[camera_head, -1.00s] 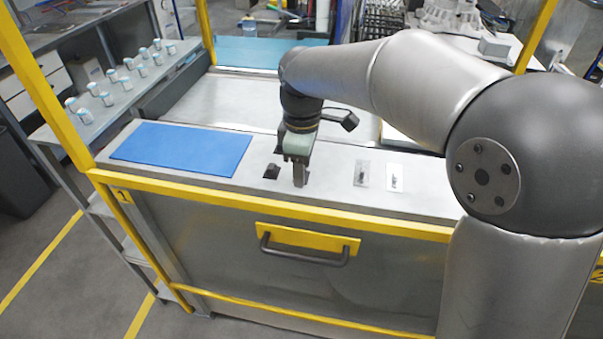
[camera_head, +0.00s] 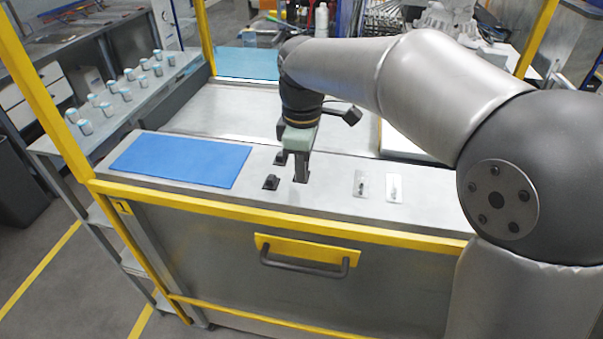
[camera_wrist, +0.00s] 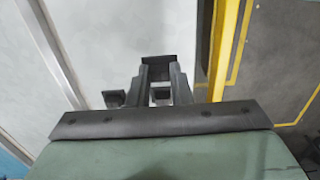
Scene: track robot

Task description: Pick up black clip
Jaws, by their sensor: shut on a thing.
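My gripper (camera_head: 301,179) is over the grey bench top. In the wrist view, its two fingers (camera_wrist: 160,85) are closed on a dark piece at their tips, a black clip (camera_wrist: 158,67). The held clip is too small to make out in the head view. Two other black clips sit on the bench just left of my gripper, one nearer the front (camera_head: 271,183) and one farther back (camera_head: 280,159). In the wrist view, the front one (camera_wrist: 160,96) shows between the fingers and the back one (camera_wrist: 114,98) left of them.
A blue mat (camera_head: 180,160) lies on the bench to the left. Two small pale plates (camera_head: 361,183) (camera_head: 394,188) lie to the right. A yellow rail (camera_head: 270,218) runs along the front edge. Several small jars (camera_head: 108,109) stand on the left shelf.

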